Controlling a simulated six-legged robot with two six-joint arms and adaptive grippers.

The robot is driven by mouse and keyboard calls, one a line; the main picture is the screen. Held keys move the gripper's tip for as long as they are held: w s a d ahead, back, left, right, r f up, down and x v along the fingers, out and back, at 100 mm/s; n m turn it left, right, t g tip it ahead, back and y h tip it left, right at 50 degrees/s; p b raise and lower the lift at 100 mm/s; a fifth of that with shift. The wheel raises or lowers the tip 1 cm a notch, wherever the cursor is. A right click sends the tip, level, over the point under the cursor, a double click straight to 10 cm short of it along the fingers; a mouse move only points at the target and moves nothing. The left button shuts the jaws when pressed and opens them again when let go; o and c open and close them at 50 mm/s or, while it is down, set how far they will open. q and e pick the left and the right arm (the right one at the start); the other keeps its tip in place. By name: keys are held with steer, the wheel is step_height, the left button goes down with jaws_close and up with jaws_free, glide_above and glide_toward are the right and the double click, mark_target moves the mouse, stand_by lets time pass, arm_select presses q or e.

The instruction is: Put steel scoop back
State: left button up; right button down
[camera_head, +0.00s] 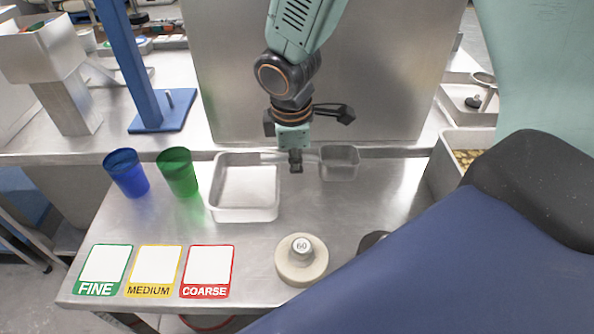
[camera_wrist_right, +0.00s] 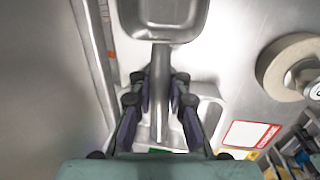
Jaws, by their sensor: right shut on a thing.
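The steel scoop (camera_head: 340,163) has a square pan and a long flat handle. In the head view its pan lies to the right of my right gripper (camera_head: 295,164), and its handle reaches left over the back of a shallow steel tray (camera_head: 217,202). In the right wrist view the scoop's pan (camera_wrist_right: 164,15) is at the top and its handle runs down between the fingers of my right gripper (camera_wrist_right: 160,92). The right gripper is shut on the handle. I cannot tell whether the pan touches the table. My left gripper is not in view.
Blue (camera_head: 126,173) and green (camera_head: 177,172) cups stand left of the tray. FINE (camera_head: 104,266), MEDIUM (camera_head: 154,267) and COARSE (camera_head: 208,267) cards lie in front. A bin of beans (camera_head: 448,165) is at the right.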

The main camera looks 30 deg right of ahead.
steer(key=shift+s+f+b, duration=0.2)
steer(key=shift+f+b, duration=0.3)
steer(key=shift+f, duration=0.75)
steer(key=shift+w+d+f, duration=0.15)
steer(key=shift+w, duration=0.2)
steer(key=shift+s+f, duration=0.15)
steer(key=shift+s, duration=0.15)
steer(key=c, duration=1.7)
jaws_free()
steer(key=shift+c, duration=0.2)
steer(key=o, duration=0.4)
steer(key=shift+w+f, duration=0.15)
steer(key=shift+w, duration=0.1)
steer(key=shift+o, duration=0.2)
steer(key=shift+s, duration=0.15)
steer(key=shift+r, duration=0.2)
